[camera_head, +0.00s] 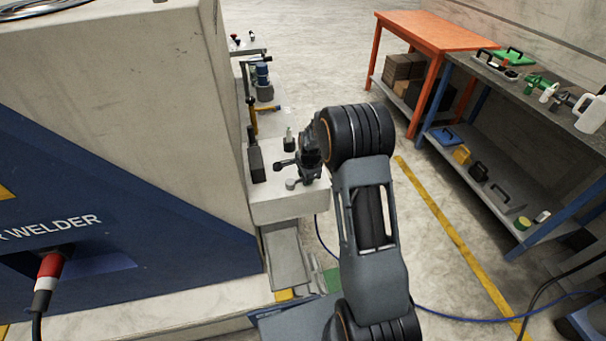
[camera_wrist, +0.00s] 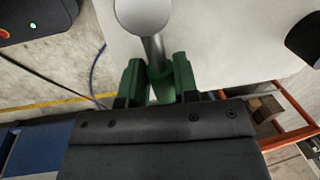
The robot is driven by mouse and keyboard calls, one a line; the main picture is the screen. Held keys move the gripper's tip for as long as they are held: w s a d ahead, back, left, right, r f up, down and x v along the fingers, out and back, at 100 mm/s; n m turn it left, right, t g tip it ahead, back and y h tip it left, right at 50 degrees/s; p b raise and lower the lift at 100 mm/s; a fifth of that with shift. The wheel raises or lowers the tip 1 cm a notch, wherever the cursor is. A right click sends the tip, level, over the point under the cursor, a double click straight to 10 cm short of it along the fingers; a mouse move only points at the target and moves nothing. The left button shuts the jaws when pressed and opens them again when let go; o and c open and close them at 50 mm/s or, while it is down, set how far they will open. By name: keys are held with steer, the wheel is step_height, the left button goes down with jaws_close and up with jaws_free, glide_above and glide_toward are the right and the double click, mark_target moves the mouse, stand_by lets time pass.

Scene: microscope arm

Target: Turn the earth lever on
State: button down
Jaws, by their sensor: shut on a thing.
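A lever with a grey metal rod and a round pale knob (camera_wrist: 145,14) shows at the top middle of the wrist view. Its lower part, a green sleeve (camera_wrist: 160,86), sits between the two green finger pads of my gripper (camera_wrist: 158,74). My gripper is shut on this lever. In the head view my gripper (camera_head: 306,168) is low over the pale ledge of the welder machine, and a small grey round knob (camera_head: 291,184) shows beside it. The lever's foot is hidden by my gripper. I cannot tell from these views whether the lever is on or off.
The welder machine (camera_head: 110,80) stands at the left as a tall block. Its pale ledge (camera_head: 290,205) carries several small fittings, including a yellow one (camera_head: 254,118). An orange table (camera_head: 440,30) and a tool bench (camera_head: 500,75) stand right. The floor between is clear.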

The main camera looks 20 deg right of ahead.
steer(key=shift+s+m, duration=0.55)
steer(key=shift+m, duration=0.45)
steer(key=c, duration=0.9)
jaws_free()
steer(key=shift+o, duration=0.2)
step_height(320, 180, up, 14)
steer(key=s, duration=0.2)
steer(key=shift+s+a+f+b, duration=0.15)
steer(key=shift+s+f+b, duration=0.1)
steer(key=shift+s+b, duration=0.15)
